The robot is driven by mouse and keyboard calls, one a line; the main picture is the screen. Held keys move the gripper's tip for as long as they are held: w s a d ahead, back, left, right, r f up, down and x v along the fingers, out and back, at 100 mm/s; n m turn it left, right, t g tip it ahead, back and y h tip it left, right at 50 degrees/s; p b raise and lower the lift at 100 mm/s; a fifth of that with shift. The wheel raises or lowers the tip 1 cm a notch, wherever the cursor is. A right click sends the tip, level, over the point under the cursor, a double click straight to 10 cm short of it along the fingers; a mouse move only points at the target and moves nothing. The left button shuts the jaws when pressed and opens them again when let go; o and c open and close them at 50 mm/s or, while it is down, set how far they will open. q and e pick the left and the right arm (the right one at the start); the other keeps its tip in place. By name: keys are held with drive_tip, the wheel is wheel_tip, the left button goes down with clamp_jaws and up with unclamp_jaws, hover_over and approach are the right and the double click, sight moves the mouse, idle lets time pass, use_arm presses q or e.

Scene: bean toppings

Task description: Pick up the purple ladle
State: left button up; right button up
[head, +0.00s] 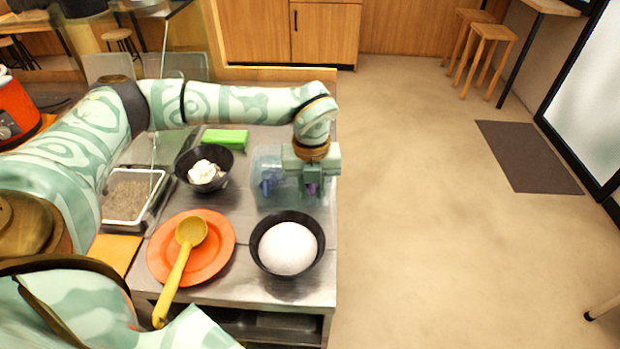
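My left gripper (311,178) points down over the right part of a clear bluish container (262,205) near the table's right edge. A small purple piece (311,189), which looks like part of the purple ladle, shows just below the gripper. The rest of it is hidden by the gripper and the container. I cannot tell whether the fingers are closed on it. A blue piece (266,187) shows at the left of the same container. My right gripper is not in view.
A black bowl with a white mound (288,248) stands in front of the container. A yellow ladle (176,275) lies across an orange plate (218,262). A black bowl with white pieces (205,172), a green block (225,138) and a tray (132,195) stand further left. Open floor lies right.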

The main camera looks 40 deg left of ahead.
use_arm(q)
clamp_jaws()
wheel_tip(320, 180, up, 10)
drive_tip(key=shift+p, duration=1.2)
